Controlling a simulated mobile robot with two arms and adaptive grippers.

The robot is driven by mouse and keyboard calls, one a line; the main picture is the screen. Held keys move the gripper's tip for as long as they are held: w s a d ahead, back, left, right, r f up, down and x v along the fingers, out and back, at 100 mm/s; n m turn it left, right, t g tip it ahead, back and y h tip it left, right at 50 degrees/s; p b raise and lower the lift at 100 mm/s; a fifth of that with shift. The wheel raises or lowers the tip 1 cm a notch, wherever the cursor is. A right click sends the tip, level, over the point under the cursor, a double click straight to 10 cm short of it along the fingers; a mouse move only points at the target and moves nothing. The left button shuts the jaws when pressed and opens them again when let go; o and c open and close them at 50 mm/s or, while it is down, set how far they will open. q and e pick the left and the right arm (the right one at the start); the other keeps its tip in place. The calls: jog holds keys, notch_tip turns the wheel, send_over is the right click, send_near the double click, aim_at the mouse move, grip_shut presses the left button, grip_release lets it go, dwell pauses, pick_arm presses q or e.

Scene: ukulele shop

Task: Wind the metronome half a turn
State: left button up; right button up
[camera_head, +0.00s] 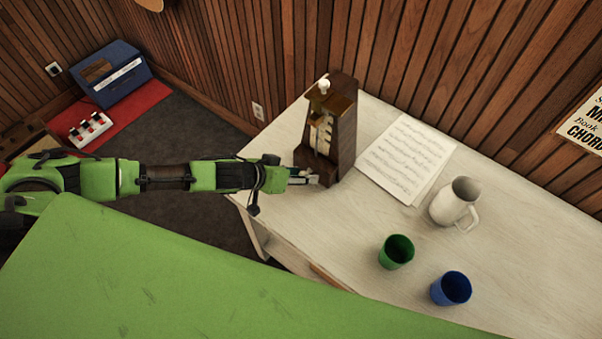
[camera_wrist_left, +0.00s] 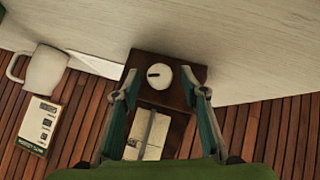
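The dark brown wooden metronome (camera_head: 343,135) stands upright near the left end of the pale table, against the wall, with a cream piece at its top. In the left wrist view, seen upside down, a round cream knob (camera_wrist_left: 158,77) with a dark mark sits on the metronome's dark base (camera_wrist_left: 185,72). My left gripper (camera_head: 308,178) reaches in from the left, low at the metronome. In the wrist view my open left gripper (camera_wrist_left: 165,95) has a finger on each side of the knob; I cannot tell whether they touch it. My right gripper is not in view.
Sheet music (camera_head: 407,158) lies right of the metronome. A white mug (camera_head: 453,203), a green cup (camera_head: 397,251) and a blue cup (camera_head: 451,288) stand farther right on the table (camera_head: 520,250). The wood-panelled wall (camera_head: 440,60) is close behind.

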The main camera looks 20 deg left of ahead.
pick_arm(q)
jog(key=c, duration=1.1)
jog(key=shift+c, duration=0.2)
